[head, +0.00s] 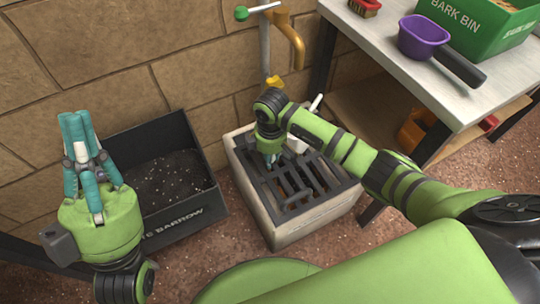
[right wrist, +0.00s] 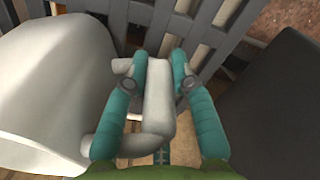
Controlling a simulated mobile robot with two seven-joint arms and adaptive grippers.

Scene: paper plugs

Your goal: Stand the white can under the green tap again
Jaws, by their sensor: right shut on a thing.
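My right gripper (head: 270,158) is low over the drain grate, with its arm crossing in front of the white can (head: 297,145). Only small white parts of the can show in the head view. In the right wrist view, the teal fingers (right wrist: 160,62) are shut on a pale handle-like part (right wrist: 158,95), with a large white rounded body (right wrist: 50,80) at left. Whether the can touches the grate is unclear. The green tap (head: 241,13) is on the wall above, beside a brass-coloured spout (head: 291,40). My left gripper (head: 78,120) is raised at left, apart from everything; its finger opening is unclear.
The dark drain grate (head: 290,212) tops a pale stone basin (head: 262,226). A black bin of soil (head: 193,214) stands left of it. At right, a table (head: 455,100) holds a purple scoop (head: 423,38) and a green bark bin (head: 490,30). A dark grey rounded shape (right wrist: 280,95) is unidentified.

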